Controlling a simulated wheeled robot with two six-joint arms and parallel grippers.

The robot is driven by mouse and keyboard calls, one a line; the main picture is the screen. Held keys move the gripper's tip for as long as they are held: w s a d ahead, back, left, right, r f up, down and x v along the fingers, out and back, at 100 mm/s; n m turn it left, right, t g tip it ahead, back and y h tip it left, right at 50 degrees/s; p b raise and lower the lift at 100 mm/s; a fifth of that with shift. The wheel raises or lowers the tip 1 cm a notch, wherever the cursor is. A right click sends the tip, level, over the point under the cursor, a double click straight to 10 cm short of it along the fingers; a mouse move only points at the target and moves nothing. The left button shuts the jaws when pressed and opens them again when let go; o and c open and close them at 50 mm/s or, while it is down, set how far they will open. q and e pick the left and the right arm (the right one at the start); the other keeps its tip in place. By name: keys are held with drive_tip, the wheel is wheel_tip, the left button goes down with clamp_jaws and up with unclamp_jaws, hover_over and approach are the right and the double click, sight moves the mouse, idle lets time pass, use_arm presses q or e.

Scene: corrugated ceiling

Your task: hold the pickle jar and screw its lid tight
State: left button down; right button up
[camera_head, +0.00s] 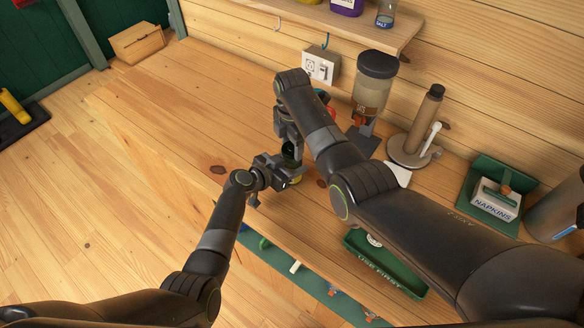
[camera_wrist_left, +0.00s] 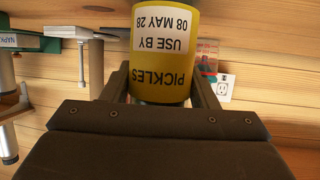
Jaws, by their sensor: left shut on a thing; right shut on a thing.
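The pickle jar shows in the left wrist view as a yellow label (camera_wrist_left: 165,50) reading PICKLES, USE BY 08 MAY 28, upside down in that picture. In the head view a small dark green part of the jar (camera_head: 289,151) shows between my grippers. My left gripper (camera_head: 284,171) is shut around the jar's body from the side; its fingers (camera_wrist_left: 163,100) flank the label. My right gripper (camera_head: 288,138) points down from above and is shut at the jar's top. The lid is hidden by the right gripper, so I cannot tell how it sits.
A napkin holder (camera_head: 497,200) is at the right. A green USE FIRST tray (camera_head: 385,274) lies near the front edge. The counter's left part (camera_head: 185,110) is clear.

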drive_tip(key=shift+c, duration=0.6)
drive_tip(key=m, duration=0.6)
drive_tip(key=shift+m, duration=0.4)
drive_tip(key=m, duration=1.4)
drive_tip(key=shift+f, duration=0.1)
drive_tip(key=m, duration=0.3)
drive_tip(key=shift+m, duration=0.3)
drive_tip(key=m, duration=0.4)
drive_tip(key=o, duration=1.1)
drive_tip(key=shift+o, duration=0.2)
